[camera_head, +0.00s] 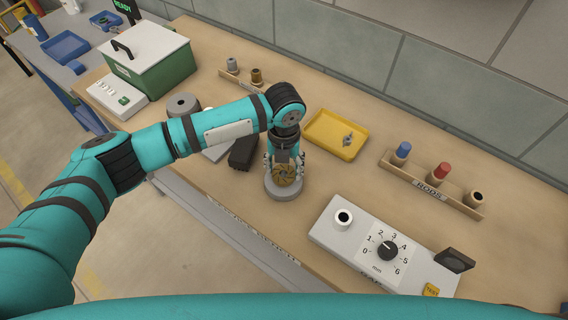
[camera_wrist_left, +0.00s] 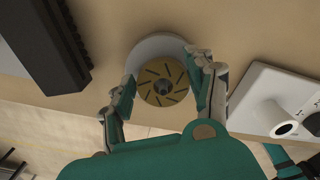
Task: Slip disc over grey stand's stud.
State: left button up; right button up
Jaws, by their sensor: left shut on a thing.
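My left gripper (camera_head: 284,164) points down over the bench, its fingers shut on a brass-coloured slotted disc (camera_head: 289,174). The round grey stand (camera_head: 283,194) is directly below the disc, with its rim showing in front. In the left wrist view the disc (camera_wrist_left: 152,97) sits between the two fingers (camera_wrist_left: 163,78), and the pale stand (camera_wrist_left: 150,48) shows behind it, reaching out past its upper left edge. A dark grey, round stud-like tip (camera_wrist_left: 163,87) shows at the disc's centre hole. I cannot tell how high the disc is above the stand's base.
A yellow tray (camera_head: 322,143) with a small metal part is behind right of the stand. A dial box (camera_head: 365,258) with a white post is front right; the rods rack (camera_head: 433,190) is beyond. A black block (camera_head: 242,152) is close left. A green box (camera_head: 152,72) stands back left.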

pick_arm(q)
jog(key=o, duration=1.4)
jog(key=shift+c, duration=0.2)
notch_tip(320, 180, up, 12)
pick_arm(e)
jog(key=shift+d, duration=0.1)
pick_arm(q)
jog(key=shift+s+d, duration=0.1)
